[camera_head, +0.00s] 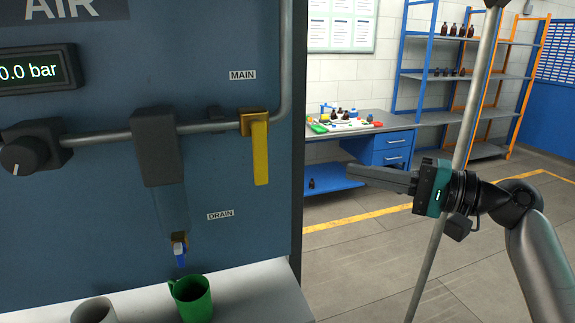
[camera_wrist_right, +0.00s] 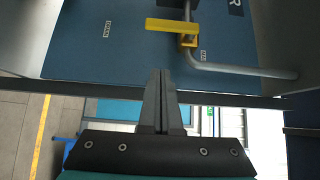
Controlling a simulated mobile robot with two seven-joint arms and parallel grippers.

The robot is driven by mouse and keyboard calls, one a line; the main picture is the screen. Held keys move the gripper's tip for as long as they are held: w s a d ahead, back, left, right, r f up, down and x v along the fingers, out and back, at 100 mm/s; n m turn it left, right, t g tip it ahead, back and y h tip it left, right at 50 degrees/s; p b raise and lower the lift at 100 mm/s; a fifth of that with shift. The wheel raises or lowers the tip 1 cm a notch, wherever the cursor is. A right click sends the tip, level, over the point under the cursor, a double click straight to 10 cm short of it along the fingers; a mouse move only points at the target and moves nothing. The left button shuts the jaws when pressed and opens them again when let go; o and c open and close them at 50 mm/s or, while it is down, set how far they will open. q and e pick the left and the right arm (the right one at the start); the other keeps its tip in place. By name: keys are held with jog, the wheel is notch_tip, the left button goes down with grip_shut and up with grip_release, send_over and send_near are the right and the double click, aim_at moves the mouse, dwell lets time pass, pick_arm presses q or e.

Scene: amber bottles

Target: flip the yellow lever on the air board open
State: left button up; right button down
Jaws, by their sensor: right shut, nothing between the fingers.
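The yellow lever (camera_head: 261,153) hangs straight down from its valve on the grey pipe of the blue air board (camera_head: 225,180), under the MAIN label. It also shows in the right wrist view (camera_wrist_right: 168,25), ahead of the fingers. My right gripper (camera_head: 350,175) is shut and empty, to the right of the board's edge and apart from the lever, with its fingers pointing left. In the right wrist view its fingertips (camera_wrist_right: 161,72) are together. The display (camera_head: 38,72) reads 0.0 bar. My left gripper is not in view.
A filter bowl, a blue drain valve (camera_head: 180,250) and a black knob (camera_head: 22,155) are left of the lever. A green mug (camera_head: 191,298) and a grey cup (camera_head: 94,311) stand on the ledge below. A blue workbench and shelves are far behind. The space between gripper and board is clear.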

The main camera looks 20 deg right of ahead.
aim_at(259, 152)
jog(key=s+a+p+x, duration=0.1)
jog(key=p+x, duration=0.3)
jog(key=x, duration=0.8)
jog(key=shift+s+a, duration=0.35)
jog(key=shift+a, duration=0.2)
jog(key=shift+a+f+m+b, duration=0.15)
jog(key=shift+a+m+b, duration=0.05)
jog(key=shift+m+b, duration=0.15)
